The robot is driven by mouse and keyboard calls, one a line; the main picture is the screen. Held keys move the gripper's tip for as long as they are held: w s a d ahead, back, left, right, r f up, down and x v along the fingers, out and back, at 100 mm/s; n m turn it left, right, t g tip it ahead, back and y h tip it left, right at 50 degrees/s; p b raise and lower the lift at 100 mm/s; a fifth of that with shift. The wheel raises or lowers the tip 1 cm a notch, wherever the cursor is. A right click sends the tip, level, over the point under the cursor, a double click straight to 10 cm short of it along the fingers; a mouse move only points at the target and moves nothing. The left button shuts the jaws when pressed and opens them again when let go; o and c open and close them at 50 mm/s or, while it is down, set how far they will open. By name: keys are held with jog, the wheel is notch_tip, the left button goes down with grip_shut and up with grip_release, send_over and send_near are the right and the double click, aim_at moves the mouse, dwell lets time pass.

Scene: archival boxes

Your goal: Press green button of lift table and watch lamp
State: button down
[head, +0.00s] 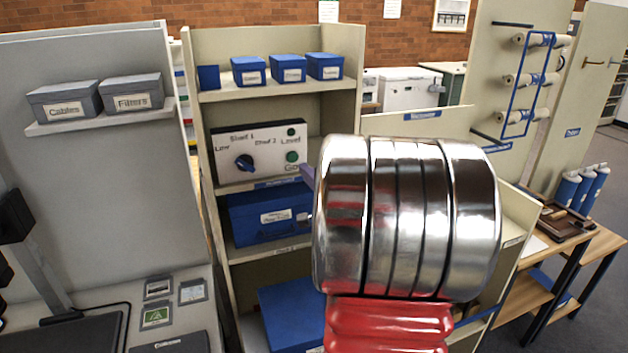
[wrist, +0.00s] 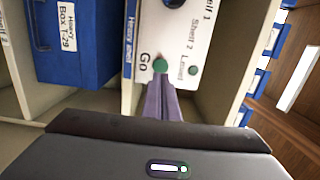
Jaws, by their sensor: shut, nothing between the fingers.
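The white control panel (head: 262,145) stands on a shelf of the beige rack. It has a green button (head: 292,156) marked "Go", which also shows in the wrist view (wrist: 160,65). A dark green lamp (head: 291,131) marked "Level" sits above it and also shows in the wrist view (wrist: 193,70); it looks dull. In the head view my arm hides most of the gripper.
A blue box (head: 262,219) stands on the shelf below the panel, with another blue box (head: 290,305) lower down. Small blue boxes (head: 288,68) line the shelf above. Grey boxes (head: 63,102) sit at the left. A wooden table (head: 570,250) stands at the right.

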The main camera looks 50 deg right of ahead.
aim_at(294, 158)
jog(key=x, duration=0.5)
jog(key=shift+w+d, duration=0.1)
jog(key=shift+w, duration=0.1)
